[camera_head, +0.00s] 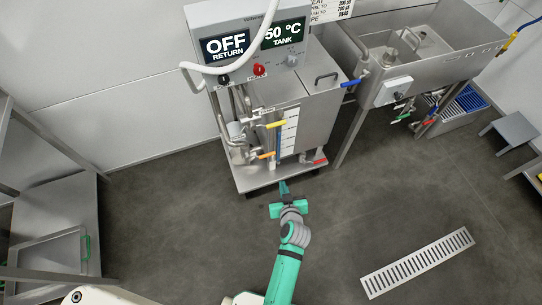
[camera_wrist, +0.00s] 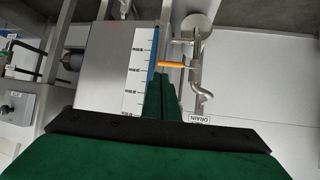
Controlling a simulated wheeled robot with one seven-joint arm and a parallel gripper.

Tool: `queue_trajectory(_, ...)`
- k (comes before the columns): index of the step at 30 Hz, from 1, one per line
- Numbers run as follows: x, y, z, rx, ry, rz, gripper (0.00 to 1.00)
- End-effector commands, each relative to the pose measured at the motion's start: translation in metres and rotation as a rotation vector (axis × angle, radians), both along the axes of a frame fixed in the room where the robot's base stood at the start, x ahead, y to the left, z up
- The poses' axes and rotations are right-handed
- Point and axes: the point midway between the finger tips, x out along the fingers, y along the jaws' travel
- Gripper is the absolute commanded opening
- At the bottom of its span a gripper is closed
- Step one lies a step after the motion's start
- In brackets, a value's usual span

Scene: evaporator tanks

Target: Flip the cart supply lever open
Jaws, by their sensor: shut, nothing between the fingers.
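The steel tank cart (camera_head: 305,115) stands against the back wall under a control box reading "OFF RETURN" and "50 °C TANK". On its front are a yellow lever (camera_head: 276,124), an orange lever (camera_head: 266,155) and a red lever (camera_head: 320,162). I cannot read which one is labelled supply. My gripper (camera_head: 284,186) is shut and empty, low in front of the cart's base edge. In the wrist view, my green fingers (camera_wrist: 162,98) are together, pointing at the cart. The orange lever (camera_wrist: 171,64) shows just beyond them, beside the level gauge (camera_wrist: 138,70) and above a "DRAIN" label (camera_wrist: 200,119).
A steel sink unit (camera_head: 420,55) with a blue lever (camera_head: 350,83) stands right of the cart. A white hose (camera_head: 225,69) loops across the control box. A steel bench (camera_head: 60,220) is at left. A floor grate (camera_head: 417,262) lies at right. The floor between is clear.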

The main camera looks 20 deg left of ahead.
Motion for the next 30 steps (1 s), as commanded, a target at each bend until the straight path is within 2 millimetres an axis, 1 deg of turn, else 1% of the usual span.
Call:
queue_trajectory(1,0.016,0.005,0.003,0.002,-0.001,0.028,0.00)
queue_trajectory(6,0.052,0.021,0.011,0.008,0.006,0.122,0.00)
queue_trajectory(9,0.068,0.029,0.016,0.011,0.006,0.166,0.00)
queue_trajectory(12,0.077,0.034,0.020,0.012,0.006,0.198,0.00)
queue_trajectory(16,0.083,0.037,0.023,0.013,0.005,0.218,0.00)
queue_trajectory(26,0.084,0.038,0.023,0.013,0.005,0.222,0.00)
queue_trajectory(30,0.087,0.040,0.020,0.014,0.007,0.222,0.00)
